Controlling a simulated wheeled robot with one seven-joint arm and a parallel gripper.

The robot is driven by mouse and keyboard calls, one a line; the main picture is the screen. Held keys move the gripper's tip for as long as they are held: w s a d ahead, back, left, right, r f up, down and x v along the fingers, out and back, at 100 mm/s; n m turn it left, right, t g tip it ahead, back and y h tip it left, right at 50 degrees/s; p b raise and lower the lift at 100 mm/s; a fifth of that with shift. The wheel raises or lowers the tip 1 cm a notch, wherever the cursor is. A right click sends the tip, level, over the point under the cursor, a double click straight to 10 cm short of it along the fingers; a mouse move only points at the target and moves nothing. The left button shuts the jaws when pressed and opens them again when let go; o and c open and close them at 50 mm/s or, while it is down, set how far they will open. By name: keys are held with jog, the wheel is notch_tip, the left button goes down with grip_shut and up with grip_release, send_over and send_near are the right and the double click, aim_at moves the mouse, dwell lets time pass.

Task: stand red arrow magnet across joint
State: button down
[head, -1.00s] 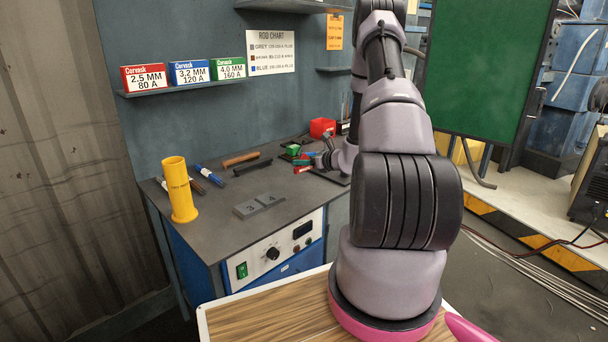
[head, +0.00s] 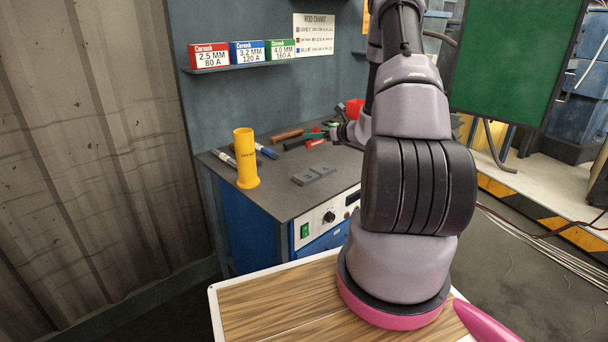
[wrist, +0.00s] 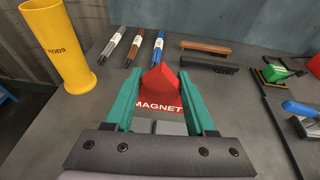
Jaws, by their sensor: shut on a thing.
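The red arrow magnet (wrist: 160,90) is between the green fingers of my gripper (wrist: 158,82) in the wrist view, its point facing away and its MAGNET lettering towards me. My gripper is shut on it. In the head view the magnet (head: 316,141) shows small beside my gripper (head: 326,135), beyond the plates and seemingly above the bench. Two grey plates (head: 313,175) lie side by side on the bench, marked with numbers. In the wrist view part of the plates (wrist: 170,128) shows below the magnet, between the fingers.
A yellow rod tube (head: 246,160) stands at the bench's left. Grey, brown and blue rod bundles (wrist: 158,48) lie behind. A brown-handled tool (wrist: 205,47) and a black one (wrist: 209,64) lie at the back. Green and blue tools (wrist: 300,108) are at right.

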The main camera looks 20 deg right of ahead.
jog(key=shift+a+f, duration=0.15)
jog(key=shift+f, duration=4.7)
jog(key=shift+f, duration=0.15)
jog(key=shift+f, duration=0.5)
jog(key=shift+c, duration=1.1)
grip_release()
jog(key=shift+r, duration=0.1)
